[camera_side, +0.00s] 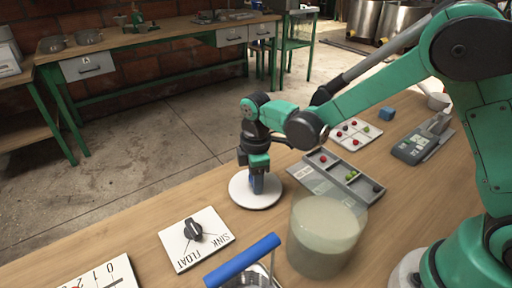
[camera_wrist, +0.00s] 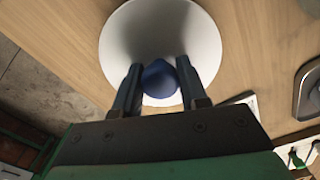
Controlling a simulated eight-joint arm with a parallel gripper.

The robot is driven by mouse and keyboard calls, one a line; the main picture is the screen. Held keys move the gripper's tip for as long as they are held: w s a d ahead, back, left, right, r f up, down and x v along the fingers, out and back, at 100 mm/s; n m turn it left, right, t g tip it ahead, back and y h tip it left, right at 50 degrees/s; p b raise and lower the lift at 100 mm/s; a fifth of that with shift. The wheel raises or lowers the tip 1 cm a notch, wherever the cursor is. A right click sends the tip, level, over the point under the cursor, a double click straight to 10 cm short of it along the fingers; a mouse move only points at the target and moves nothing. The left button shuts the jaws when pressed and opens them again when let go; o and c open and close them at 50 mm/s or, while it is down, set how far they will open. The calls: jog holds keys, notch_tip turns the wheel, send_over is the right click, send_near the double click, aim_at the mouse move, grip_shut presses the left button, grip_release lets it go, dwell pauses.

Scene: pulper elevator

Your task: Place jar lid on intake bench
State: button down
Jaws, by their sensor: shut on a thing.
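The jar lid is a round white disc (camera_side: 243,194) with a dark blue knob (camera_wrist: 159,80). In the side view it is at the edge of the wooden bench (camera_side: 130,232), flat and level; I cannot tell whether it touches the wood. My gripper (camera_side: 258,184) points down over the lid, with its fingers at the knob. In the wrist view my gripper (camera_wrist: 156,90) has one finger on each side of the knob and is shut on it. The fingers and knob hide part of the lid in the side view.
A jar of cloudy liquid (camera_side: 326,238) stands right of the lid. A blue-handled basket (camera_side: 243,262) is in front. A FLOAT/SINK dial plate (camera_side: 181,252) lies to the left. A divided tray (camera_side: 373,192) with small balls and a white card (camera_side: 343,134) lie behind. Bare wood lies between dial and lid.

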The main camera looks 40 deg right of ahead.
jog(key=shift+c, duration=2.4)
grip_release()
jog(key=shift+r, duration=0.1)
notch_tip(320, 180, up, 11)
jog(key=s+d+r+m+t, duration=0.1)
jog(key=s+d+m+t, duration=0.6)
jog(key=m, duration=0.6)
jog(key=shift+s+d, duration=0.5)
jog(key=shift+s, duration=0.9)
jog(key=shift+r, duration=0.1)
